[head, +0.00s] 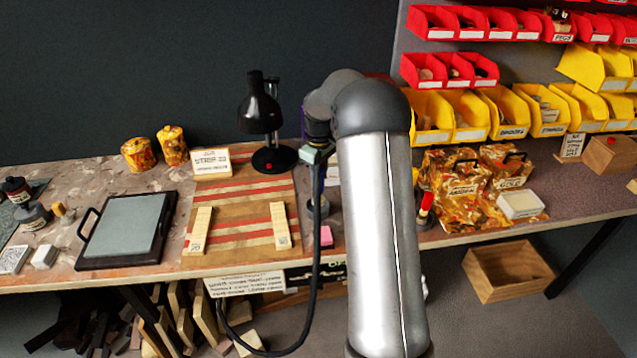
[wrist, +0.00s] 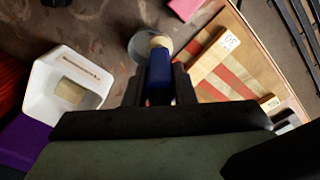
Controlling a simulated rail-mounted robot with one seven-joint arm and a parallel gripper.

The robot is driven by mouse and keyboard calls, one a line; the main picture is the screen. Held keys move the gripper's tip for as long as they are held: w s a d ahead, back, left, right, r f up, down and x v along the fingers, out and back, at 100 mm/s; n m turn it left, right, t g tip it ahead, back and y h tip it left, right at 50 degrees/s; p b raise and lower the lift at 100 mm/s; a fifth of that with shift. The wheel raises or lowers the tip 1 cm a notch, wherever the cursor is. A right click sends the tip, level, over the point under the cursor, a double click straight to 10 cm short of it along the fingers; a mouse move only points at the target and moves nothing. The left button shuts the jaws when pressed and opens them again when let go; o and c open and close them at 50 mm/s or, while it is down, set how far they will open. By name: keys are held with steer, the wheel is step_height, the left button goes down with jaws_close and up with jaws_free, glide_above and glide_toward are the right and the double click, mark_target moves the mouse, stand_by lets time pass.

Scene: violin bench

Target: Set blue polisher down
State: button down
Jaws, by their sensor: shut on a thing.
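The blue polisher (wrist: 159,78) is between the two dark fingers of my gripper (wrist: 158,88) in the wrist view, and the fingers are shut on it. A pale cream round part (wrist: 159,42) shows just beyond its blue body. A grey round piece (wrist: 143,46) lies around or under that end; I cannot tell whether they touch. In the head view my arm covers most of the gripper, and the polisher cannot be made out there.
A white open container (wrist: 62,100) is left of the gripper in the wrist view. The striped board (head: 237,240) with cream blocks (head: 280,226) lies beside it. A pink block (head: 326,236) is at the bench front. A black lamp (head: 262,112) stands behind.

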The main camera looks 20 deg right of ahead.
steer(key=w+d+f+p, duration=0.1)
steer(key=w+f, duration=0.2)
steer(key=f, duration=0.4)
steer(key=shift+w+d+f, duration=0.15)
steer(key=shift+w+f, duration=0.1)
steer(key=shift+f, duration=0.05)
steer(key=shift+f, duration=0.25)
steer(key=c, duration=1.2)
jaws_free()
steer(key=shift+r, duration=0.1)
